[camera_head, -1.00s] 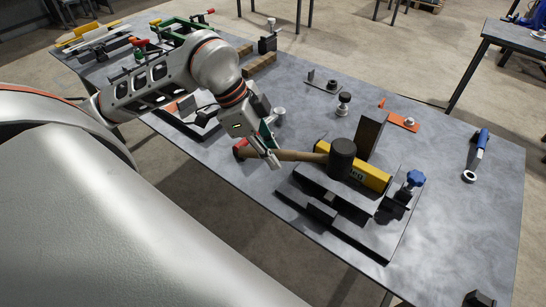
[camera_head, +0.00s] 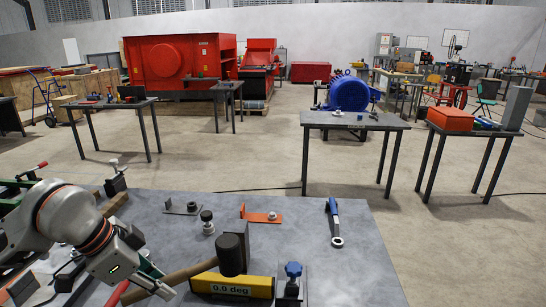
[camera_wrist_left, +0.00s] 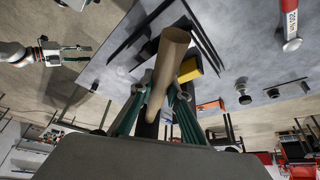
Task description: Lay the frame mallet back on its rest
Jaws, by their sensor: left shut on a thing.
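The frame mallet has a dark round head (camera_head: 231,258) and a wooden handle (camera_head: 190,272). My left gripper (camera_head: 160,286) is shut on the handle, at the lower left. In the left wrist view the handle (camera_wrist_left: 168,62) runs up between the left fingers (camera_wrist_left: 163,97). I cannot make out the mallet's rest. My right gripper (camera_wrist_left: 84,53) shows small at the left of the left wrist view, with its fingers apart.
A dark block (camera_head: 236,228) stands behind the mallet head. A blue-knobbed clamp (camera_head: 292,280) is right of the level. An orange bracket (camera_head: 262,215) and a blue-handled wrench (camera_head: 335,220) lie farther back. The table (camera_head: 350,270) is clear at the right.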

